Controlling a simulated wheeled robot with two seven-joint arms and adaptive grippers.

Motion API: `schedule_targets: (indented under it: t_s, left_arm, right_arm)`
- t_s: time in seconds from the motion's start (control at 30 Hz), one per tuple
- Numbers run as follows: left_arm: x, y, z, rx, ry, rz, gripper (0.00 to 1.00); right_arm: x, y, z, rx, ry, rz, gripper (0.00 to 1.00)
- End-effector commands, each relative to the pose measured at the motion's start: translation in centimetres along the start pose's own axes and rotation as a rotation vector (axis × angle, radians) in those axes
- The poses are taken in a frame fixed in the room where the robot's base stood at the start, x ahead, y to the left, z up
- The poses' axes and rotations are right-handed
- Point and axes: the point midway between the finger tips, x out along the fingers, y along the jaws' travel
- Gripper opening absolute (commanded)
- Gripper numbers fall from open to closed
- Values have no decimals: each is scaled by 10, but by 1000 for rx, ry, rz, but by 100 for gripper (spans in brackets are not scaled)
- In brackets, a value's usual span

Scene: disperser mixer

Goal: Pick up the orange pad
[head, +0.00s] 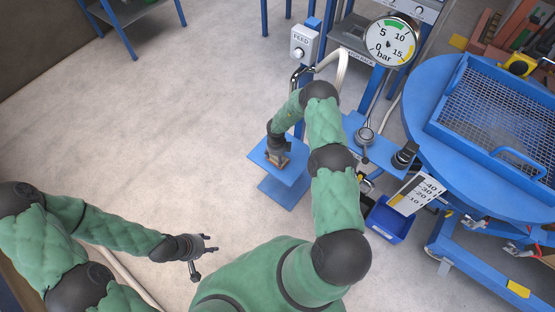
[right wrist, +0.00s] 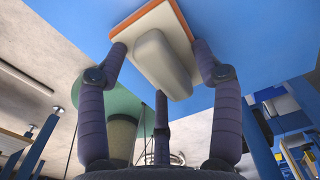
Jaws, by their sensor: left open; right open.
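The orange pad (right wrist: 185,14) shows in the right wrist view as a cream plate with an orange edge and a raised cream grip block. It lies against a flat blue surface. My right gripper (right wrist: 161,58) is open, with its fingers on either side of the grip block and gaps visible between. In the head view, my right gripper (head: 278,156) is over the small blue stand (head: 286,188), and the pad is mostly hidden beneath it. My left gripper (head: 203,258) is open and empty above the floor, at the lower middle.
A round blue table (head: 430,110) with a blue mesh tray (head: 500,110) stands at the right. A pressure gauge (head: 390,41) and a feed box (head: 304,42) are behind the stand. A blue bin (head: 389,222) sits right of my right arm.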

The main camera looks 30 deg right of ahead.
Motion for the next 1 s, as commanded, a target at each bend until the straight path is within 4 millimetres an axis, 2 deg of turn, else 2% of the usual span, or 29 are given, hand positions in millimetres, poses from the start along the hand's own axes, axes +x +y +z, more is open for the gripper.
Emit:
schedule_targets:
  t_s: [0.1,0.3,0.33,0.77,1.0]
  left_arm:
    - [-1,0,0,0,0,0,44]
    - [-1,0,0,0,0,0,44]
    - [-1,0,0,0,0,0,44]
    - [-2,1,0,0,0,0,44]
    - [-12,4,0,0,0,0,44]
  right_arm:
    - [-2,0,0,0,-1,-1,66]
    - [-1,0,0,0,0,0,10]
    - [-1,0,0,0,0,0,5]
    - [-5,0,0,0,0,0,4]
    - [-30,-1,1,0,-1,-2,4]
